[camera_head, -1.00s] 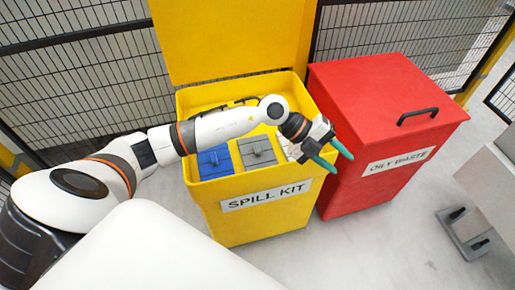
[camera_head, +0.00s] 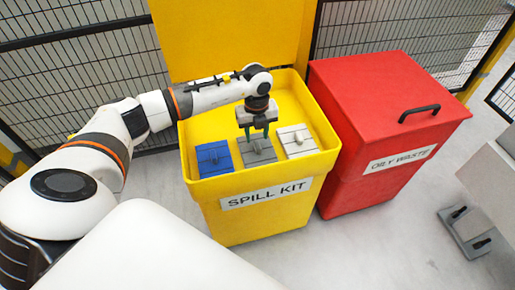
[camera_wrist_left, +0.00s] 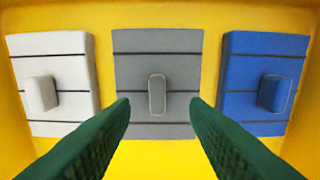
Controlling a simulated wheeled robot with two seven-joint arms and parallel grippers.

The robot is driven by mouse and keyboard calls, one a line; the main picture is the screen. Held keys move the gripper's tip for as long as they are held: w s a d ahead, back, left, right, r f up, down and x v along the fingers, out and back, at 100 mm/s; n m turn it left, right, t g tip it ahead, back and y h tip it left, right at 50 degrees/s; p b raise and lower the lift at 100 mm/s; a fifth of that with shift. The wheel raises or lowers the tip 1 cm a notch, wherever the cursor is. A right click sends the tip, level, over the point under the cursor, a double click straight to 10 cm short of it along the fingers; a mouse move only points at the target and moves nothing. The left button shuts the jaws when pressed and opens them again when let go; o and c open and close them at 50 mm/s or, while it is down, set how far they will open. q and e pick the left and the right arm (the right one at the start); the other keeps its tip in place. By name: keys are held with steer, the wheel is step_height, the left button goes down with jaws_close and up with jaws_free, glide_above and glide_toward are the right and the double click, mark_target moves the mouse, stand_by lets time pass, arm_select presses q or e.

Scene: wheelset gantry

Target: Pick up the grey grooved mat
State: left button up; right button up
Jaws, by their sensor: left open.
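The grey grooved mat (camera_head: 258,154) lies in the yellow spill kit bin, between a blue mat (camera_head: 214,160) and a white mat (camera_head: 298,141). In the left wrist view the grey mat (camera_wrist_left: 157,110) is in the middle, with dark grooves across it and a small upright tab (camera_wrist_left: 157,94). My left gripper (camera_head: 258,134) points down above the grey mat. Its green fingers are open, one on each side of the tab in the left wrist view (camera_wrist_left: 160,104), and nothing is between them. My right gripper is not in view.
The yellow bin (camera_head: 262,205) is open, its raised lid (camera_head: 235,35) standing behind. A red oily waste bin (camera_head: 385,120) with a closed lid stands at the right. Black mesh fencing (camera_head: 75,80) runs behind. A grey plate with dark handles (camera_head: 466,232) is at the right.

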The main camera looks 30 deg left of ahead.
mark_target(257, 144)
arm_select(q)
step_height(257, 144, down, 5)
steer(key=shift+w+d+f+b, duration=0.1)
steer(key=shift+w+f+b, duration=0.1)
steer(key=shift+b, duration=0.4)
jaws_close()
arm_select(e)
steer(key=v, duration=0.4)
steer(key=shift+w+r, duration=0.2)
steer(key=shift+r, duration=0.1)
arm_select(q)
steer(key=shift+r, duration=0.1)
